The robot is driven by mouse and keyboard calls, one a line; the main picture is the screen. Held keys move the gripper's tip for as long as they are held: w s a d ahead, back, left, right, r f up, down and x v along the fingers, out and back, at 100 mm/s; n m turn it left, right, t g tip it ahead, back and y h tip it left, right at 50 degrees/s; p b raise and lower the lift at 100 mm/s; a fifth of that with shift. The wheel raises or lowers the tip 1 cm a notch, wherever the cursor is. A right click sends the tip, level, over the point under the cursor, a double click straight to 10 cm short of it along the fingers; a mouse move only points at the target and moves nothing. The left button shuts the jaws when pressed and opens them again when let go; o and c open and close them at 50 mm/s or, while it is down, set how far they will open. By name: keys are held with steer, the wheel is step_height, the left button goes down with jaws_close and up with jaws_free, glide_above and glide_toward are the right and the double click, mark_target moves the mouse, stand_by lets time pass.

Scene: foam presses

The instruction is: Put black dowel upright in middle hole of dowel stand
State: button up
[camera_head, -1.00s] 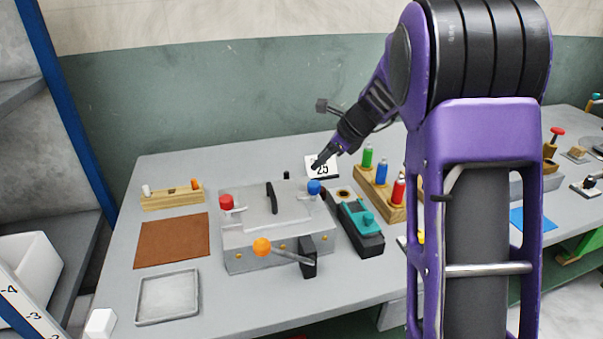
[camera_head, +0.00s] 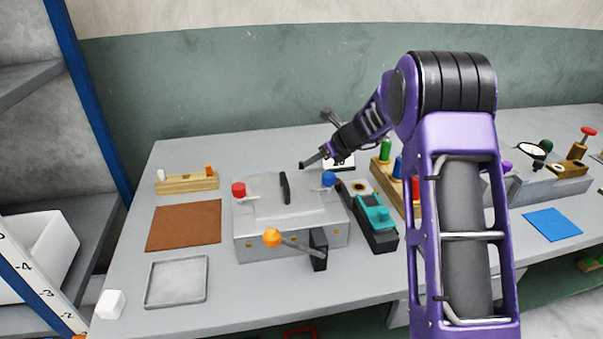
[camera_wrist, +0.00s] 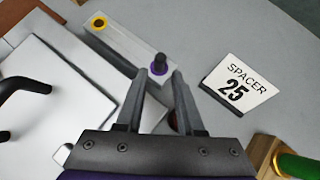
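The black dowel (camera_wrist: 160,62) stands upright in a purple-ringed spot on a pale grey strip behind the press. My gripper (camera_wrist: 159,73) is open, its two fingers pointing toward the dowel, which shows between and just beyond the fingertips. I cannot tell whether they touch it. In the head view my gripper (camera_head: 308,163) is low behind the press, and the dowel is hard to pick out there. The wooden dowel stand (camera_head: 187,183) is at the table's back left, with a white dowel (camera_head: 160,175) at its left end and an orange dowel (camera_head: 209,170) at its right end.
The grey press (camera_head: 290,240) with red and blue knobs and an orange-balled lever stands between my gripper and the stand. A "SPACER 25" card (camera_wrist: 238,84) is right of my gripper. A brown mat (camera_head: 184,226) and grey tray (camera_head: 177,281) lie front left.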

steer(key=x, duration=0.6)
jaws_close()
